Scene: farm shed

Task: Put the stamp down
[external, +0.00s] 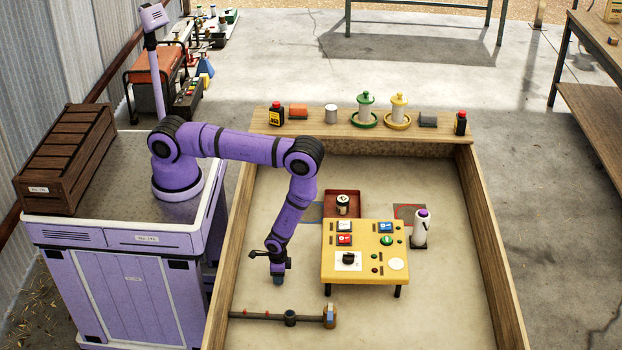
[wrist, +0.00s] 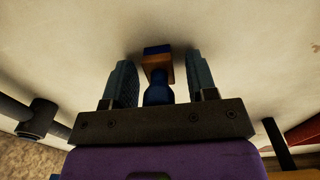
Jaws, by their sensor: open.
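The stamp (wrist: 157,94) shows in the wrist view between my fingers, with a blue handle toward my palm, a wooden block beyond it and a dark blue end farthest out. My gripper (wrist: 159,62) is open, with a finger on each side of the stamp and a visible gap to each. In the external view my gripper (external: 278,281) points down, low over the pale tray floor, left of the yellow panel (external: 364,270). The stamp is not clear there, and I cannot tell exactly how it meets the floor.
A dark rail (external: 260,316) with a collar lies in front of my gripper; a wood-and-blue block (external: 329,316) is at its right end. Wooden walls (external: 497,250) bound the area.

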